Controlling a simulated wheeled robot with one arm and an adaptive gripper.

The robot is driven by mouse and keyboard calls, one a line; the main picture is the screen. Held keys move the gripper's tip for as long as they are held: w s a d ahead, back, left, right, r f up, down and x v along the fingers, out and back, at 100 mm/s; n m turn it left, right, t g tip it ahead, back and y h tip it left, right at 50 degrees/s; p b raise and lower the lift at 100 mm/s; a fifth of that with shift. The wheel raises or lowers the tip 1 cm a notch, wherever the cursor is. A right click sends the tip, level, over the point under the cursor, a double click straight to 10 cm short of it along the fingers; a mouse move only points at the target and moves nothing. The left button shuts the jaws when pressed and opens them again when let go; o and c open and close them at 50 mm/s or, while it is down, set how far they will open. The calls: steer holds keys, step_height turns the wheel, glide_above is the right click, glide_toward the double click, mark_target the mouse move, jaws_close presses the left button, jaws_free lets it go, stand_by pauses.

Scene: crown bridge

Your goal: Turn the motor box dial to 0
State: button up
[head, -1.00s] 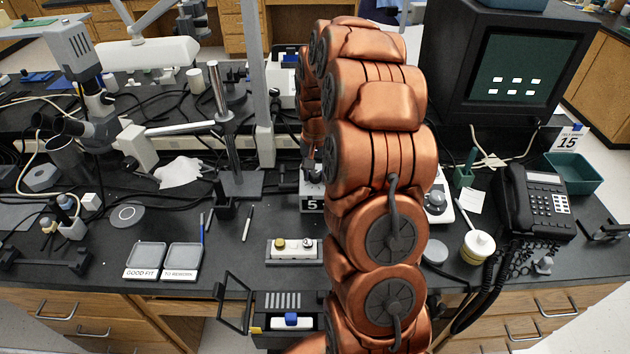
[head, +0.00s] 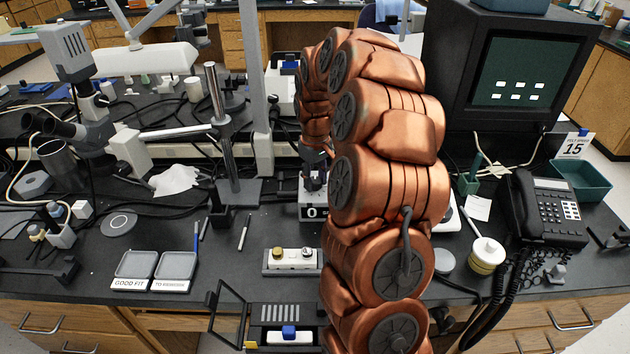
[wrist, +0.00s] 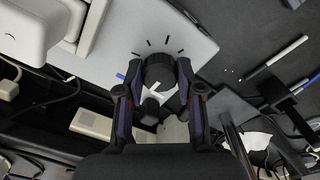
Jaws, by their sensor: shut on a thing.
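The motor box (head: 306,196) stands on the black bench left of my arm in the head view, partly hidden behind it. Its front reads "0". In the wrist view, its pale top plate (wrist: 195,45) has short black tick marks around the black dial (wrist: 158,68). My gripper (wrist: 158,79) has one finger on each side of the dial and is shut on it. My gripper also shows above the box in the head view (head: 314,180). Where the dial's pointer sits among the ticks is unclear.
A beige block with knobs (head: 292,262) sits in front of the motor box. Two small trays (head: 135,265) lie at left. A microscope (head: 85,140) and stand are behind. A monitor (head: 510,80), phone (head: 545,205) and jar (head: 486,257) are at right.

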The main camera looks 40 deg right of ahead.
mark_target(315, 180)
steer(key=shift+n, duration=0.3)
steer(key=o, duration=1.1)
steer(key=shift+o, duration=0.2)
step_height(315, 180, up, 12)
steer(key=shift+a, duration=0.1)
stand_by(0.5)
